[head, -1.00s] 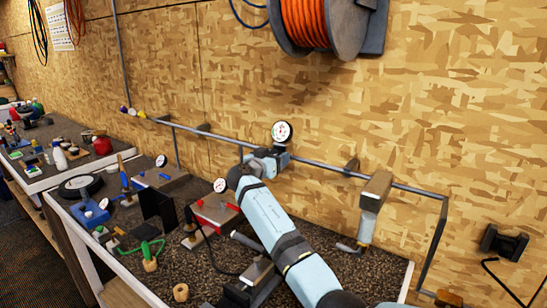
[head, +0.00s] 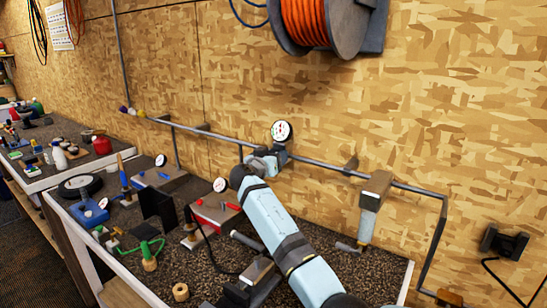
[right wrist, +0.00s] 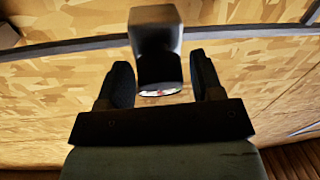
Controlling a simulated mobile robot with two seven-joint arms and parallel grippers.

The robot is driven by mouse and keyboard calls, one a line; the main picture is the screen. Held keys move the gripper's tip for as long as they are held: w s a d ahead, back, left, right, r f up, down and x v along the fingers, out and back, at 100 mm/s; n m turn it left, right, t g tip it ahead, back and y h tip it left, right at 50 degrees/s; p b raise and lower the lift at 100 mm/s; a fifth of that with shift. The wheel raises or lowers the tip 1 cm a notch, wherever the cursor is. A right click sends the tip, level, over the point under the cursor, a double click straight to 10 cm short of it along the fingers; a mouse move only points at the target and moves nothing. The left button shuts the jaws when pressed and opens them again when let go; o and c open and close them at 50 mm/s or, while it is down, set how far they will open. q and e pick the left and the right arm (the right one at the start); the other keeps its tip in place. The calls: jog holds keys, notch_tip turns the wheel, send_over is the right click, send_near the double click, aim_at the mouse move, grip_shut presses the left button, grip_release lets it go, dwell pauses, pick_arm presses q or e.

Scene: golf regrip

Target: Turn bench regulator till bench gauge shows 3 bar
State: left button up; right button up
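The bench gauge (head: 281,131), a round white dial with a dark rim and coloured marks, stands on the wall pipe; its reading is too small to tell. The bench regulator under it is mostly hidden by my right gripper (head: 266,159) in the head view. In the right wrist view the regulator's grey block (right wrist: 157,35) and dark round knob (right wrist: 158,73) show between my two black fingers. The right gripper (right wrist: 163,80) is open around the knob, with narrow gaps on both sides. A sliver of dial (right wrist: 160,92) shows below the knob. My left gripper is out of view.
The grey pipe (head: 325,166) runs along the chipboard wall. A block with a pale hanging body (head: 369,208) is right of my arm. Two more dial gauges (head: 221,185) (head: 161,160) and loose tools crowd the bench. A hose reel (head: 318,22) hangs above.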

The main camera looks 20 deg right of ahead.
jog(key=shift+o, duration=0.4)
jog(key=shift+s+a, duration=0.2)
jog(key=shift+a, duration=0.1)
jog(key=b+v, duration=0.2)
jog(key=v, duration=1.1)
jog(key=shift+b, duration=0.3)
jog(key=shift+s, duration=0.1)
jog(key=shift+w+d+m+g+h+p, duration=0.4)
jog(key=shift+w+d+m, duration=0.45)
jog(key=shift+w+d, duration=0.7)
jog(key=shift+w+d+m+g+h+p, duration=0.2)
jog(key=shift+w+d+m+g, duration=0.35)
jog(key=shift+w+d+m, duration=1)
jog(key=shift+w+d+m+g+h+p, duration=0.3)
jog(key=shift+w+d, duration=0.65)
jog(key=shift+d, duration=1.25)
